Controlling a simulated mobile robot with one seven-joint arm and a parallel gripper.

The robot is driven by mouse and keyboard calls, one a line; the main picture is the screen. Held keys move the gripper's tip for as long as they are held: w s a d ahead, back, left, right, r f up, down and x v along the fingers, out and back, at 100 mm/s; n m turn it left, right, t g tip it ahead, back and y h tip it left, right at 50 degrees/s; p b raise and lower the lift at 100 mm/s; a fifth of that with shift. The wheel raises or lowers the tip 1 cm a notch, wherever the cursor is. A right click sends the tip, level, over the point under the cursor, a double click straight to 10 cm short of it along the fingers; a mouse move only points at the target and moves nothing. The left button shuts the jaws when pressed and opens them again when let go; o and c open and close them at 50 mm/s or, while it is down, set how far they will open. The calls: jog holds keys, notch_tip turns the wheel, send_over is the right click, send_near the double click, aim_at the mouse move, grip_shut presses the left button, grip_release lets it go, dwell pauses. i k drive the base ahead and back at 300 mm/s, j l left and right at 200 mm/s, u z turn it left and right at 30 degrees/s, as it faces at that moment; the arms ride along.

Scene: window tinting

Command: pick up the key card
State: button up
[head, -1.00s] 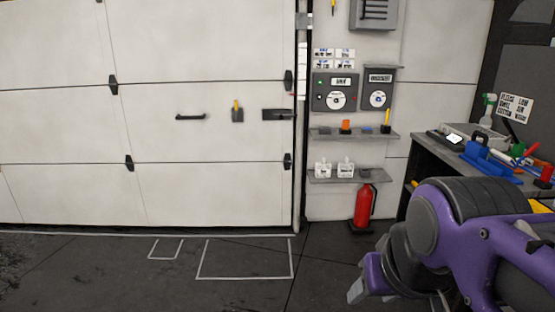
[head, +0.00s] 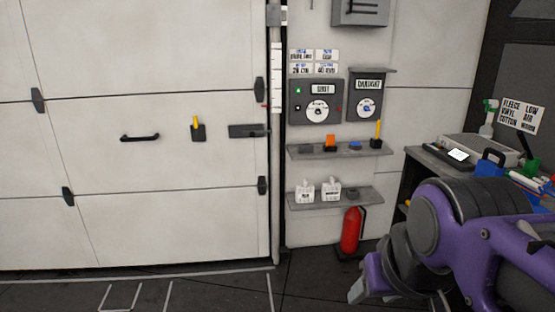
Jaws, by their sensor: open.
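No object can be told for certain as the key card at this distance. The upper wall shelf (head: 300,153) holds a small grey item (head: 306,148), an orange item (head: 330,142), a flat blue item (head: 355,146) and a yellow stick in a dark holder (head: 376,142). My gripper (head: 367,286) is at the lower right, at the end of my purple arm. It is open, partly hidden by the arm, with nothing seen in it. It is low in the picture, apart from the shelves.
Below are a lower shelf (head: 362,202) with white boxes and a red fire extinguisher (head: 351,230) on the floor. A cluttered workbench (head: 420,158) stands at the right. A white garage door (head: 150,220) fills the left. The floor in front shows white marking lines.

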aim_at(331, 138)
jog(key=i+j+z, duration=0.1)
jog(key=i+z, duration=0.15)
jog(key=i, duration=0.4)
jog(key=i+z, duration=0.25)
jog(key=i, duration=0.2)
jog(key=i+j+z, duration=0.1)
jog(key=i+z, duration=0.2)
jog(key=i, duration=0.15)
jog(key=i+j+z, duration=0.25)
jog(key=i, duration=0.2)
jog(key=l, duration=0.1)
